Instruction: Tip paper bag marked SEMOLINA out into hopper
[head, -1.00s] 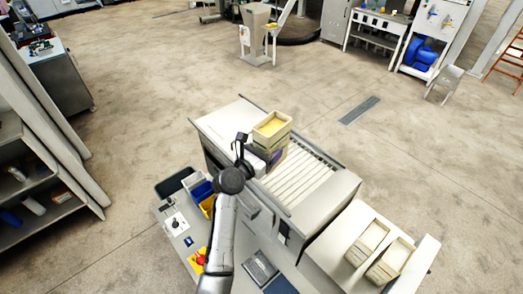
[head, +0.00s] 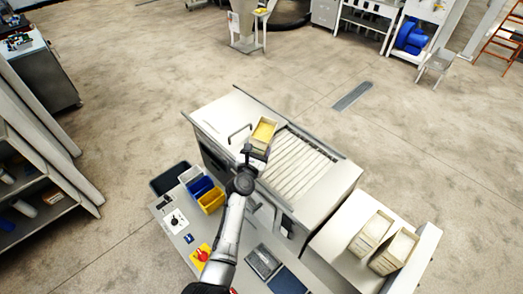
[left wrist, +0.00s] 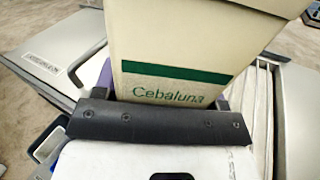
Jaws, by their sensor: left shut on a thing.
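A cream paper bag (head: 263,131) with an open top and yellow contents is held over the machine in the head view. In the left wrist view the bag (left wrist: 175,45) fills the upper middle; it has a green band and the word "Cebaluna". No SEMOLINA mark is readable. My left gripper (head: 249,154) is shut on the bag; its dark jaw (left wrist: 160,122) crosses the bag's lower part in the wrist view. The bag is apart from the slatted top (head: 297,165), to its left. I cannot tell which opening is the hopper. My right gripper is not in view.
Two similar cream bags (head: 370,233) (head: 393,251) stand on a side table at the right. Blue and yellow bins (head: 210,201) sit left of my arm, on a panel with a red button (head: 203,253). A black handle (head: 239,132) stands on the machine's cover. Open floor lies beyond.

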